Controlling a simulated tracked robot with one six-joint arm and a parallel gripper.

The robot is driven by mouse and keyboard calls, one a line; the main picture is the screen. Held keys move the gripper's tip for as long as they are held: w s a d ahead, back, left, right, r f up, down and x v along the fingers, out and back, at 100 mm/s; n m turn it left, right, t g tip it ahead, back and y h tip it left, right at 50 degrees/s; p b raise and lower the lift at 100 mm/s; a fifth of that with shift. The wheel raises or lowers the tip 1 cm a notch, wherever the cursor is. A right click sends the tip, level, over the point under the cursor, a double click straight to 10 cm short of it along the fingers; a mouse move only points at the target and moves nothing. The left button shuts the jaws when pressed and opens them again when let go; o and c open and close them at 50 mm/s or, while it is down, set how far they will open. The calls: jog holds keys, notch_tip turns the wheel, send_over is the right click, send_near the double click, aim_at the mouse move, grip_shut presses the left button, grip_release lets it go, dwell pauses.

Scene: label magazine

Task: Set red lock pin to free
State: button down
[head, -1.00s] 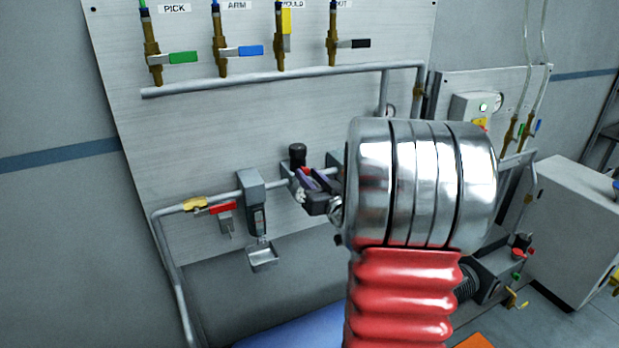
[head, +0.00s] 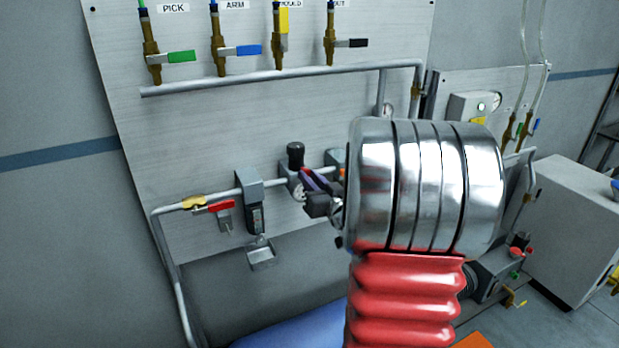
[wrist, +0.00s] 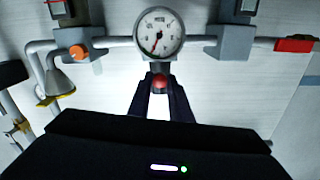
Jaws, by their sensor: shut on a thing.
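The red lock pin (wrist: 160,83) shows as a small round red knob just below the pressure gauge (wrist: 159,34) in the wrist view. My gripper (wrist: 160,79) has its two dark fingers on either side of the knob, shut on it. In the head view my gripper (head: 312,182) reaches the regulator with a black top knob (head: 296,154) on the wall pipe.
A red-handled valve (head: 220,206) and a grey filter unit (head: 254,205) with a small metal cup (head: 261,253) sit left of the regulator. Several coloured-handle valves line the pipe above.

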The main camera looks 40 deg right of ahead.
jog(key=shift+s, duration=0.1)
jog(key=c, duration=1.6)
grip_release()
jog(key=shift+s+a, duration=0.1)
jog(key=shift+s, duration=0.05)
